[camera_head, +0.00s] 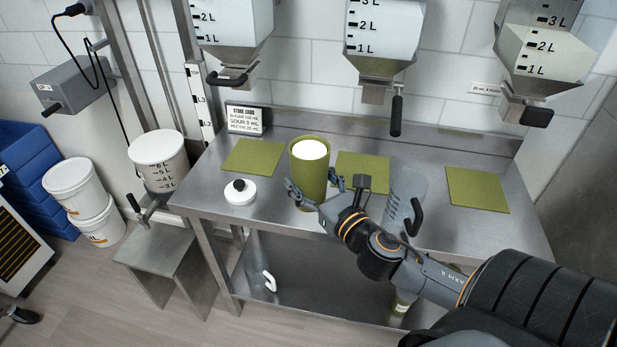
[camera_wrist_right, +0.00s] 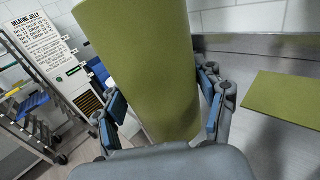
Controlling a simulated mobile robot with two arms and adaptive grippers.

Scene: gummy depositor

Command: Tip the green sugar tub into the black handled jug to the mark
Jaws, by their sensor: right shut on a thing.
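The green tub (camera_head: 309,178) is upright above the steel table, open at the top with white contents showing. My right gripper (camera_head: 317,190) is shut around its sides. In the right wrist view the tub (camera_wrist_right: 150,75) fills the middle, between the two fingers (camera_wrist_right: 162,112). I cannot tell whether its base touches the table. The clear jug with the black handle (camera_head: 402,188) stands on the table to the right of the tub, partly behind my right forearm. My left gripper is out of view.
A white lid with a black knob (camera_head: 240,193) lies left of the tub. Green mats (camera_head: 252,155) lie on the table (camera_head: 215,190). Marked hoppers (camera_head: 382,40) hang above. A clear jug with a white handle (camera_head: 268,280) is on the lower shelf. White buckets (camera_head: 80,190) stand at left.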

